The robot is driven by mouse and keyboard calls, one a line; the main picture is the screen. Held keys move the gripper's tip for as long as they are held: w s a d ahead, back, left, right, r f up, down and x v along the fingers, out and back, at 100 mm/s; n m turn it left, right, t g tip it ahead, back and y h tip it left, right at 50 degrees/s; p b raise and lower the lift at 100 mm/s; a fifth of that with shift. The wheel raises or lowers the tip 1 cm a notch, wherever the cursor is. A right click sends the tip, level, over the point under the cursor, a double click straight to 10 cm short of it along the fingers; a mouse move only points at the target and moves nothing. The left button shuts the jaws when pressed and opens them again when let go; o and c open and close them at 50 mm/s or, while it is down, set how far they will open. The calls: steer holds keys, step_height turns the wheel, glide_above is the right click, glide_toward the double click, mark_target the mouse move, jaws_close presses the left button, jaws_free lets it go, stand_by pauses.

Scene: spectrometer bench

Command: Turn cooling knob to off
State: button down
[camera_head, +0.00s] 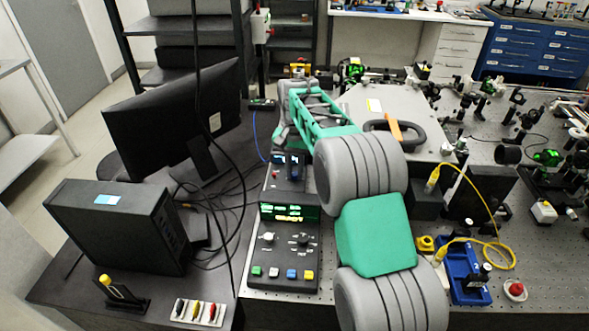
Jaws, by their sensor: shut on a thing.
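A black control unit (272,187) with a small blue-lit display and a red button stands on the bench left of my arm. My gripper (291,156) reaches down to its top from behind the green forearm. The gripper is shut on a small part there, which I take to be the cooling knob; the fingertips and the knob itself are mostly hidden.
A monitor (172,112) and a black computer (112,225) stand to the left, with loose cables beside the control unit. A blue tray (462,268) and yellow cables (492,225) lie to the right. Optics crowd the perforated bench at the back right.

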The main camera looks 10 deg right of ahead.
mark_target(295, 174)
steer(key=shift+n+p, duration=0.4)
steer(key=shift+n, duration=1.8)
steer(key=c, duration=1.3)
jaws_free()
step_height(295, 174, up, 8)
steer(key=shift+f+b, duration=0.1)
steer(key=shift+b, duration=0.35)
